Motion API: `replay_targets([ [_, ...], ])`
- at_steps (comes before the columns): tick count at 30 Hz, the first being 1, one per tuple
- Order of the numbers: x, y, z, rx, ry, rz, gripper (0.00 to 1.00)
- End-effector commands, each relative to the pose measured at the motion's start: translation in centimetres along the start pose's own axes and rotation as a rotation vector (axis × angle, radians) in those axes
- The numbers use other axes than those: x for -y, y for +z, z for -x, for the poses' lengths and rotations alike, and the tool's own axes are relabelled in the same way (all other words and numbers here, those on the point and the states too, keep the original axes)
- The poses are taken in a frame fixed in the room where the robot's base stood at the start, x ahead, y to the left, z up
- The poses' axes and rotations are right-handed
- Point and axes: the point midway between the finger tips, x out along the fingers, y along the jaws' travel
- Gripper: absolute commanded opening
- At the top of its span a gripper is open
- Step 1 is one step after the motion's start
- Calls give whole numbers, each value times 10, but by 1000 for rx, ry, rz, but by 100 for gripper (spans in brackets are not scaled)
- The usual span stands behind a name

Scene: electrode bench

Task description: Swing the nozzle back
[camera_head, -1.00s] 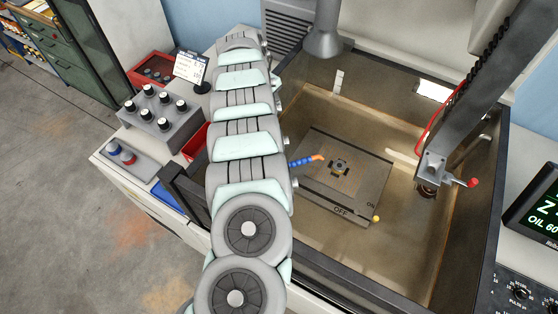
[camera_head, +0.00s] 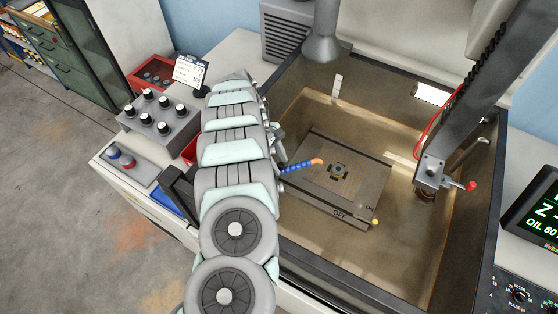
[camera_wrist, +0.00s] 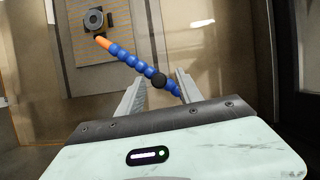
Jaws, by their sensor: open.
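The nozzle is a blue segmented hose (camera_head: 298,167) with an orange tip (camera_head: 318,161). Its tip points over the magnetic plate, toward the small dark workpiece (camera_head: 338,171). In the head view my arm hides the hose's base and most of the gripper.
The plate (camera_head: 313,197), with a yellow-tipped lever (camera_head: 375,222), lies in a walled tank (camera_head: 402,250). A machine head (camera_head: 431,174) with a red knob hangs on the right. A knob box (camera_head: 160,122) and red tray (camera_head: 152,73) stand left of my arm.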

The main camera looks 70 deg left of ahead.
Motion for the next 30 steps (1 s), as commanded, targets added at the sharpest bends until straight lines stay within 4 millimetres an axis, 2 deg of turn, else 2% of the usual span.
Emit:
replay_targets([
  [10, -1, 0, -4, 0, 2, 0, 43],
  [25, -1, 0, -4, 0, 2, -1, 2],
  [30, -1, 0, -4, 0, 2, -1, 0],
])
